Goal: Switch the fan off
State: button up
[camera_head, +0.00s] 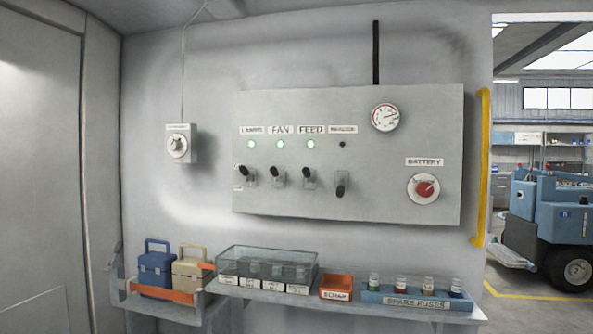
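A grey switch panel (400,155) is fixed to the wall in the middle of the head view. The FAN label (280,130) sits above a lit green lamp (281,144). Below that lamp is the fan switch (276,173), a dark-tipped lever with its tip tilted up. The FEED switch (307,174) on its right and the leftmost switch (244,173) also have their tips up under lit green lamps. The fourth switch (341,185) has its lever down under a dark lamp. My gripper is not in view.
A red BATTERY knob (425,189) and a gauge (385,117) are on the panel's right. A dial box (179,144) hangs to its left. Below, a shelf (345,303) holds a clear-lidded case (267,264), a SCRAP bin (336,287) and a SPARE FUSES rack (416,301). The wall before the switches is unobstructed.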

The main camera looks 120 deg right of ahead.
aim_at(273, 170)
jog(key=k, duration=0.9)
jog(key=z, duration=0.3)
jog(key=k, duration=2.65)
jog(key=z, duration=2.05)
